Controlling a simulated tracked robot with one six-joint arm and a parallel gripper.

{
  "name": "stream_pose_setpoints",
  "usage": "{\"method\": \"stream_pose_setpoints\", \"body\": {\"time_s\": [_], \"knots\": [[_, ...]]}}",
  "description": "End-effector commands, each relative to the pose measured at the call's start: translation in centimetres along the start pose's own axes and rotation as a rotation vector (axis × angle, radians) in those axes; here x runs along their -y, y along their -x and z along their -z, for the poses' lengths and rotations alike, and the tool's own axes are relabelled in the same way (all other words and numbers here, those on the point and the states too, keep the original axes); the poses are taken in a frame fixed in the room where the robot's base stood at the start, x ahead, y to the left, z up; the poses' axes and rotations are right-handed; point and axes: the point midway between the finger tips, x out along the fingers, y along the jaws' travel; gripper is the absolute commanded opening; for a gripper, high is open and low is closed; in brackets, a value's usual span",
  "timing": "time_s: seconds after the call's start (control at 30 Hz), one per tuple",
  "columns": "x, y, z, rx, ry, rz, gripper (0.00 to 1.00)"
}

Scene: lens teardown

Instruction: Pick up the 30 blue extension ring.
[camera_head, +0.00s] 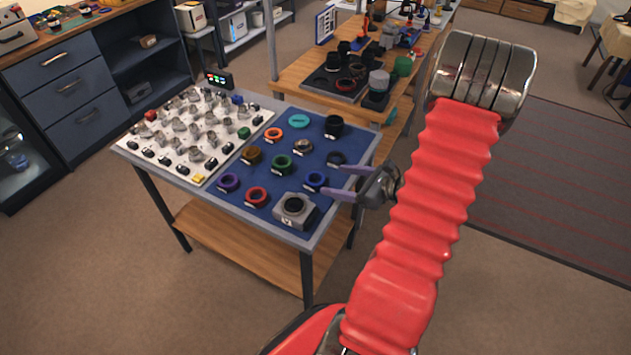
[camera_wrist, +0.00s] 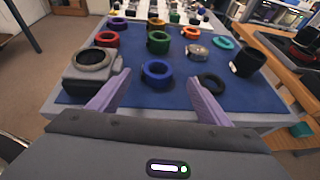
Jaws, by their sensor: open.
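The blue extension ring (camera_head: 315,181) lies on the blue mat near the table's right edge, with a small white label at its front. In the wrist view the blue ring (camera_wrist: 157,73) sits ahead of my gripper, between the lines of its two fingers. My gripper (camera_head: 346,183) is open and empty, with purple fingers pointing left at the mat's right edge. In the wrist view its fingertips (camera_wrist: 155,80) are spread to either side of the ring, and I see no contact. The number on the label is too small to read.
A grey camera body (camera_head: 296,208) stands beside the ring. A black ring (camera_head: 336,158) lies on its other side, and a green ring (camera_head: 282,164) lies behind it. The blue mat (camera_head: 232,203) also holds other coloured rings. A white board (camera_head: 178,170) with several metal parts adjoins it.

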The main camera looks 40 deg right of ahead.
Motion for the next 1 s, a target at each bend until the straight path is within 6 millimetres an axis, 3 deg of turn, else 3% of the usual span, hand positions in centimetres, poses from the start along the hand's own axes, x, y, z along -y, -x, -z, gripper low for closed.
{"method": "stream_pose_setpoints", "body": {"time_s": [0.27,0.73,1.0], "knots": [[-0.1,-3.6,0.0,-0.001,0.001,-0.002,0.71],[-0.1,-4.2,0.0,-0.001,0.001,0.0,0.71],[-0.6,-7.2,0.2,-0.002,0.001,-0.003,0.71]]}}
